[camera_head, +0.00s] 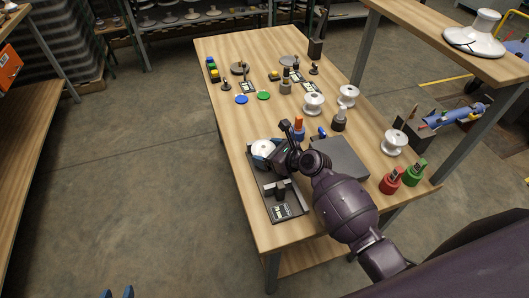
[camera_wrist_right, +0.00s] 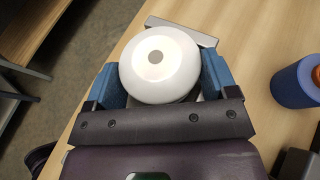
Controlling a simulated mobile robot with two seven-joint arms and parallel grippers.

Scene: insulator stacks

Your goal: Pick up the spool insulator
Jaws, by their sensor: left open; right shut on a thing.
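A white spool insulator (camera_head: 264,147) is at the left side of the table, seen from above in the right wrist view (camera_wrist_right: 158,62). My right gripper (camera_head: 266,157) is shut on it, with a blue finger on each side in the right wrist view (camera_wrist_right: 162,78). I cannot tell whether the spool touches what lies under it. Other white spools stand on the table: two near the middle (camera_head: 313,104) (camera_head: 347,95) and one at the right (camera_head: 393,142).
A grey box (camera_head: 342,157), an orange-and-blue piece (camera_head: 299,130), and red (camera_head: 391,181) and green (camera_head: 415,173) pieces stand nearby. A raised shelf (camera_head: 440,52) is at the right.

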